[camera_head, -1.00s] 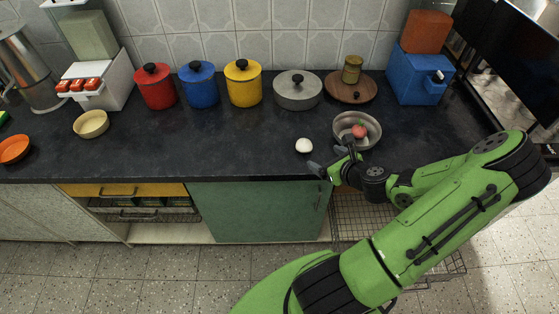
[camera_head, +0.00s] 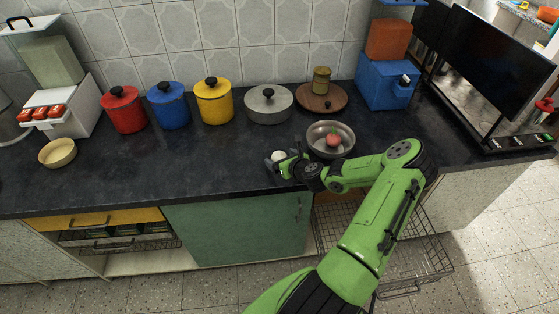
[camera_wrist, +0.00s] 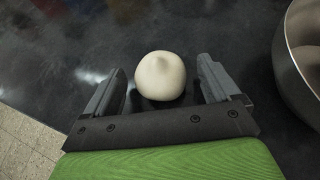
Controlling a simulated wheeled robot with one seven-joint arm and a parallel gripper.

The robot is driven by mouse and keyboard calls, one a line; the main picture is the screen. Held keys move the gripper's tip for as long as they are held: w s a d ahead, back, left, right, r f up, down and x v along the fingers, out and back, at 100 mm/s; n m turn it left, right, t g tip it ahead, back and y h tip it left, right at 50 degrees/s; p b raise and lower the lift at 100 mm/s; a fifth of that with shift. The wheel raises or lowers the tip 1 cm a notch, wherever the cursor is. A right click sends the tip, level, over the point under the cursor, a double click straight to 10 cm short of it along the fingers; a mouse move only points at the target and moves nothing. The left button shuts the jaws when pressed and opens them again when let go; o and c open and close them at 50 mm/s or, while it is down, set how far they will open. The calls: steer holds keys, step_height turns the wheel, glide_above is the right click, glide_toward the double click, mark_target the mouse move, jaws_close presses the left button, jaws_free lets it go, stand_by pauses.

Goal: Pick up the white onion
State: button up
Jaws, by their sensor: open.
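The white onion (camera_wrist: 160,75) rests on the dark countertop and sits between the two fingers of my gripper (camera_wrist: 158,85) in the wrist view. Dark gaps show between the onion and each finger. My gripper is open and empty. In the head view the onion (camera_head: 278,156) shows beside my gripper (camera_head: 287,163), near the front edge of the counter, partly covered by the fingers.
A steel bowl (camera_head: 345,150) holding a reddish round item (camera_head: 333,139) stands right of my gripper; its wall also shows in the wrist view (camera_wrist: 293,70). A grey lidded pot (camera_head: 268,108) and a wooden board (camera_head: 334,101) stand behind. The counter (camera_head: 200,160) to the left is clear.

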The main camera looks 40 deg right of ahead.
steer(key=shift+w+f, duration=0.1)
steer(key=shift+w, duration=0.1)
steer(key=shift+s, duration=0.1)
steer(key=shift+c, duration=0.3)
steer(key=c, duration=1.1)
